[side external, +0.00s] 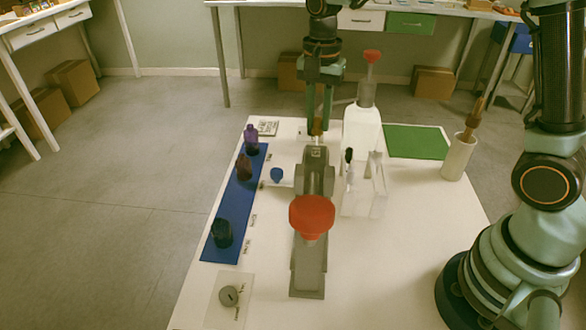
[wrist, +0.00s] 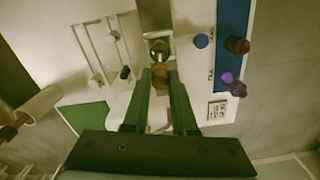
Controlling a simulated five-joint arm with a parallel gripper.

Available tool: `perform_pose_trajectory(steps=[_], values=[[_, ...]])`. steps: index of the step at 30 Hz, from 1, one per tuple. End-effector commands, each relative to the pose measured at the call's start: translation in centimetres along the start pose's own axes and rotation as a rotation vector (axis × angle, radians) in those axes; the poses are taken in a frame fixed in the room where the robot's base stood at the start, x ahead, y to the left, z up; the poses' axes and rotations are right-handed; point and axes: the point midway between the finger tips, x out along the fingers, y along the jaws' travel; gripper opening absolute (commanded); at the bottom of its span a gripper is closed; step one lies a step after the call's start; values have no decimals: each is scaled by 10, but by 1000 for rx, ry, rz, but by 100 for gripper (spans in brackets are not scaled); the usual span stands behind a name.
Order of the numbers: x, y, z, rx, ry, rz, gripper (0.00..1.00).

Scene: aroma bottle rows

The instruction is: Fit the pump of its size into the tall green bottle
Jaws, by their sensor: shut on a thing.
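My gripper (wrist: 160,76) points down behind the grey stand with the red knob. It is shut on a small amber-brown piece (wrist: 160,88), which also shows between the fingers in the side view (side external: 317,127). I cannot tell whether this piece is a pump. Just beyond the fingertips in the wrist view is a small round greenish thing with a dark centre (wrist: 159,47); I cannot tell if it is a bottle mouth. A dark bottle (side external: 222,233) stands on the blue strip; its colour is hard to tell. No tall green bottle shows clearly.
The blue strip (side external: 234,200) also holds brown (side external: 244,167) and purple (side external: 251,140) bottles. A blue cap (side external: 277,175) lies beside it. The grey stand (side external: 308,270), clear rack (side external: 378,195), white red-topped bottle (side external: 361,130) and brush cup (side external: 458,158) are obstacles. The green mat (side external: 417,142) is empty.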

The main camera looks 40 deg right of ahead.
Motion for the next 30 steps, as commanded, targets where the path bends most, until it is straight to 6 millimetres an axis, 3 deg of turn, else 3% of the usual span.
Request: perform_pose_trajectory(steps=[30], values=[[21, 0, 0, 0, 0, 1, 0]])
